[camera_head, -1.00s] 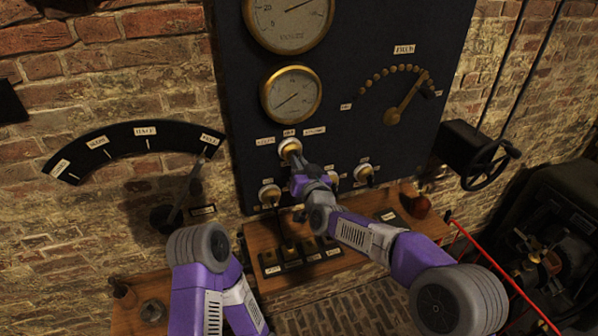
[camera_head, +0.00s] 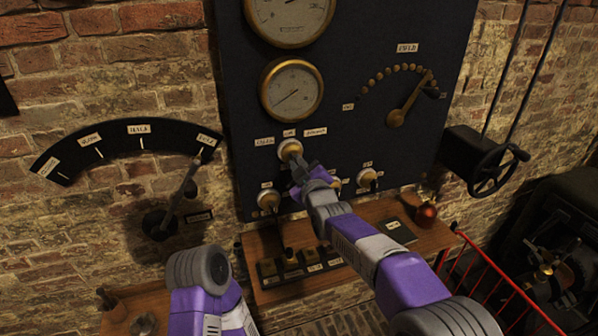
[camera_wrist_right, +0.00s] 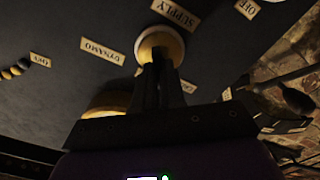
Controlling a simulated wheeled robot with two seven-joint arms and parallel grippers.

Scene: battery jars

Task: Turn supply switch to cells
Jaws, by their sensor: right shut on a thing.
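The supply switch (camera_head: 290,149) is a round cream and brass knob on the dark panel, below the lower gauge. Small labels sit just above it. My right gripper (camera_head: 296,169) is at this switch, with its fingers shut on the handle. In the right wrist view the fingers (camera_wrist_right: 160,85) meet in front of the knob (camera_wrist_right: 160,44) and hide most of the handle, so its exact angle is unclear. A "SUPPLY" label (camera_wrist_right: 175,14) and a "DYNAMO" label (camera_wrist_right: 102,50) show there, turned over. My left gripper is out of view; only its arm shows at lower left.
Two smaller switches, at left (camera_head: 268,200) and right (camera_head: 368,178), flank my right gripper low on the panel. A wooden shelf (camera_head: 400,240) lies below. A handwheel (camera_head: 495,169) and red railing (camera_head: 495,268) stand at right. A lever (camera_head: 180,200) is on the left wall.

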